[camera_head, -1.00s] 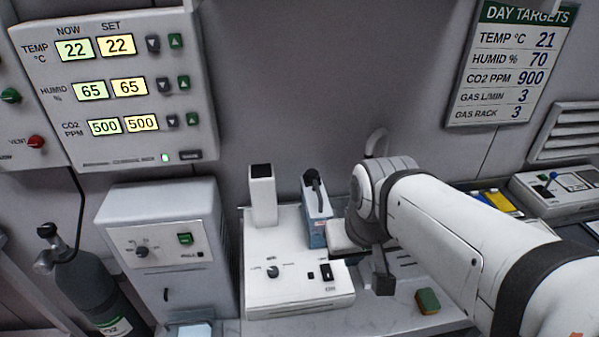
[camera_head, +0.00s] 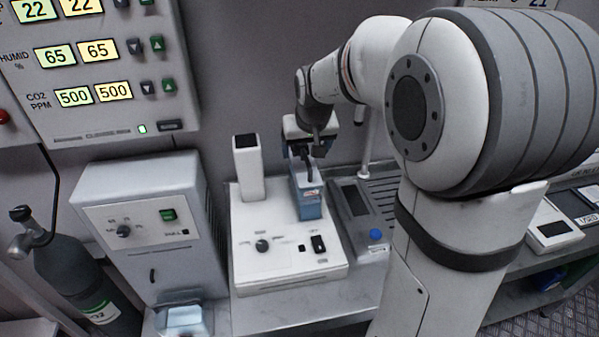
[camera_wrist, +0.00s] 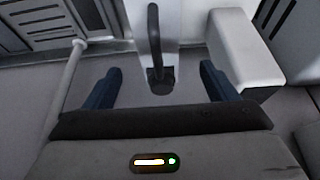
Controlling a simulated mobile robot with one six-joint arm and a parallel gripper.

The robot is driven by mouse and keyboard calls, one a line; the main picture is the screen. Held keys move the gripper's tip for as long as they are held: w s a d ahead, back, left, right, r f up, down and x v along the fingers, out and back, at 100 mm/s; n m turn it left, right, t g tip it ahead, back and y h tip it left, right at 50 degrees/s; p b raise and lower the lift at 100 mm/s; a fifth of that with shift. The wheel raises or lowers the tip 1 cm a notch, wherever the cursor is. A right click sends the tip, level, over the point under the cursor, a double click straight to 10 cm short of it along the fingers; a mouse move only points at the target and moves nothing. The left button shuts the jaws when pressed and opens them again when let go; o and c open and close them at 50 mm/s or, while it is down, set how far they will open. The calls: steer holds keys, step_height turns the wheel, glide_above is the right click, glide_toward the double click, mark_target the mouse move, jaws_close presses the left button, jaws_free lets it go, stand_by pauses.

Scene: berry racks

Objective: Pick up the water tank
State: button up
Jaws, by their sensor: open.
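The water tank (camera_head: 309,204) is a blue, upright box with a dark handle on top, standing on the right side of the white machine. My gripper (camera_head: 304,152) is right above it, pointing down, with its jaws around the tank's upper end in the head view. In the wrist view my gripper (camera_wrist: 160,70) is open, with two dark blue fingers apart. The tank's black handle (camera_wrist: 154,45) shows between them, with a gap on either side. The gripper hides part of the tank's top in the head view.
A white post (camera_head: 248,168) rises from the white machine (camera_head: 290,270), left of the tank; it is close to the right finger in the wrist view (camera_wrist: 245,55). A grey device with a blue knob (camera_head: 375,236) stands to the right. A control cabinet (camera_head: 140,225) stands left.

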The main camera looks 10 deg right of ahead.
mark_target(304, 176)
steer(key=p+x, duration=0.1)
steer(key=x, duration=0.6)
steer(key=shift+d+f, duration=0.15)
steer(key=shift+f, duration=0.1)
jaws_close()
stand_by(0.6)
steer(key=shift+w+r, duration=0.1)
